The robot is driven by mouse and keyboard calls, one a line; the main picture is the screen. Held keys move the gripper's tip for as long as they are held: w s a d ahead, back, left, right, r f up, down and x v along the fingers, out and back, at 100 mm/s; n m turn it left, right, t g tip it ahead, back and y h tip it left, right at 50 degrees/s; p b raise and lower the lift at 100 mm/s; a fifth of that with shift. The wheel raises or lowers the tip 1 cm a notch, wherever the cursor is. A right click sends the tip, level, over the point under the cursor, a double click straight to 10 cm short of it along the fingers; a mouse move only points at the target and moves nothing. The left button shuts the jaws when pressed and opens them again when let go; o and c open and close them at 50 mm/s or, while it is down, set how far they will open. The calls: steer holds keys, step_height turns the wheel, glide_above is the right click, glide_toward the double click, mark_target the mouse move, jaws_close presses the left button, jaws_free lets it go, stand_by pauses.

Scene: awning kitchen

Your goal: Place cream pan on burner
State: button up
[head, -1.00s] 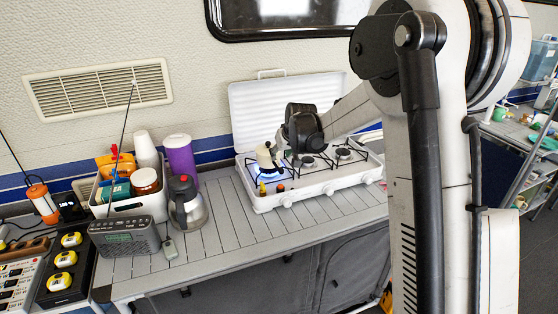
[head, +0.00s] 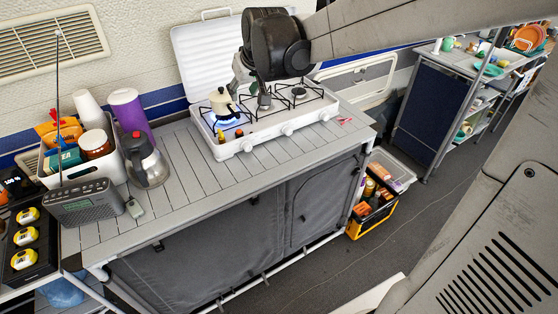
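The cream pan (head: 221,101) is a small cream vessel at the left burner of the white stove (head: 262,138). A blue flame (head: 230,121) shows just below it. I cannot tell whether the pan rests fully on the burner grate. My gripper (head: 258,97) is just right of the pan, over the stove. My dark wrist hides most of it from above, so its finger opening and any contact with the pan are unclear. The middle and right burners (head: 299,93) look empty.
The stove's raised white lid (head: 200,58) stands behind the burners. The slatted counter (head: 190,184) is clear in front. A crate (head: 372,208) stands on the floor.

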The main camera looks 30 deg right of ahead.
steer(key=s+a+f, duration=0.1)
steer(key=s, duration=1.3)
steer(key=s+a+f, duration=0.1)
steer(key=s, duration=1.3)
steer(key=shift+f+m, duration=0.35)
steer(key=shift+m, duration=0.05)
steer(key=shift+f, duration=0.15)
step_height(320, 180, down, 3)
steer(key=b, duration=0.3)
